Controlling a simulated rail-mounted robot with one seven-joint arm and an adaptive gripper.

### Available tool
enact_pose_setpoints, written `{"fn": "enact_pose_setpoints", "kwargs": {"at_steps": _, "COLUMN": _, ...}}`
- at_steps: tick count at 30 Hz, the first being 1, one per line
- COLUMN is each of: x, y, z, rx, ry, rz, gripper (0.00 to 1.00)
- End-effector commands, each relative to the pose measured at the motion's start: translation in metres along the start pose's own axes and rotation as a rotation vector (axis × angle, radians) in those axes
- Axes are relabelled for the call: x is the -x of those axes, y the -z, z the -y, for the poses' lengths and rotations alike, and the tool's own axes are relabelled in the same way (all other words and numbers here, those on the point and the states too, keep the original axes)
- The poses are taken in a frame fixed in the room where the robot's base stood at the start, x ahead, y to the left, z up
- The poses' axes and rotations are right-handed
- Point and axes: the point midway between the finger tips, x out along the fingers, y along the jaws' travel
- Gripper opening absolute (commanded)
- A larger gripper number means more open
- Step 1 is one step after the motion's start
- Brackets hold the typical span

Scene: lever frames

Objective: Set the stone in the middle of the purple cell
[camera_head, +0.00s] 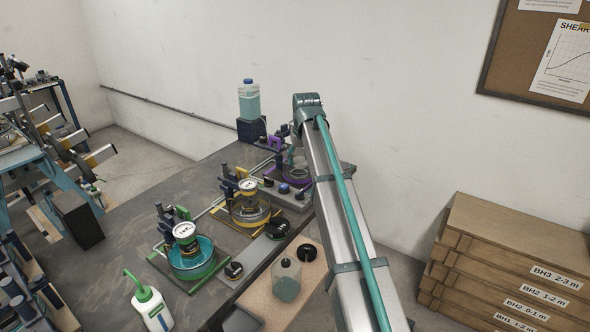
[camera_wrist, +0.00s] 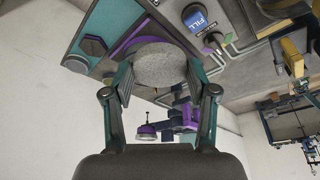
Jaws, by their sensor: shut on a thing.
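The stone (camera_wrist: 160,62) is a speckled grey round disc between the two fingertips of my gripper (camera_wrist: 160,80), which is shut on its sides. The purple cell (camera_wrist: 133,40) shows partly behind the stone as a purple curved rim. In the head view the purple cell (camera_head: 296,184) stands at the far right of the bench, and my gripper (camera_head: 293,155) is over it. My arm hides part of that cell. The gap between stone and cell, and how well it is centred, cannot be told.
A purple arm with a dial (camera_wrist: 147,130) shows close by in the wrist view. In the head view, a yellow cell (camera_head: 250,212) and a green cell (camera_head: 190,260) stand nearer on the bench. A clear bottle (camera_head: 249,100) stands behind. A box with a blue FILL button (camera_wrist: 195,18) is beside the purple cell.

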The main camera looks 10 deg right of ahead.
Motion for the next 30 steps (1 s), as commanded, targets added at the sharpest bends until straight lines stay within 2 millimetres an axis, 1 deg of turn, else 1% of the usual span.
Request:
{"fn": "enact_pose_setpoints", "kwargs": {"at_steps": 2, "x": -0.001, "y": 0.0, "z": -0.001, "rx": -0.027, "ry": -0.005, "rz": 0.003, "gripper": 0.16}}
{"fn": "enact_pose_setpoints", "kwargs": {"at_steps": 5, "x": -0.006, "y": 0.009, "z": -0.003, "rx": -0.048, "ry": -0.005, "rz": 0.004, "gripper": 0.16}}
{"fn": "enact_pose_setpoints", "kwargs": {"at_steps": 8, "x": -0.017, "y": 0.024, "z": -0.007, "rx": -0.05, "ry": -0.005, "rz": 0.006, "gripper": 0.16}}
{"fn": "enact_pose_setpoints", "kwargs": {"at_steps": 17, "x": -0.064, "y": 0.079, "z": -0.021, "rx": -0.049, "ry": -0.004, "rz": 0.005, "gripper": 0.16}}
{"fn": "enact_pose_setpoints", "kwargs": {"at_steps": 21, "x": -0.094, "y": 0.086, "z": -0.025, "rx": -0.048, "ry": -0.004, "rz": 0.006, "gripper": 0.16}}
{"fn": "enact_pose_setpoints", "kwargs": {"at_steps": 24, "x": -0.11, "y": 0.092, "z": -0.028, "rx": -0.048, "ry": -0.004, "rz": 0.005, "gripper": 0.16}}
{"fn": "enact_pose_setpoints", "kwargs": {"at_steps": 27, "x": -0.12, "y": 0.094, "z": -0.029, "rx": -0.048, "ry": -0.004, "rz": 0.005, "gripper": 0.16}}
{"fn": "enact_pose_setpoints", "kwargs": {"at_steps": 30, "x": -0.125, "y": 0.095, "z": -0.029, "rx": -0.048, "ry": -0.004, "rz": 0.003, "gripper": 0.16}}
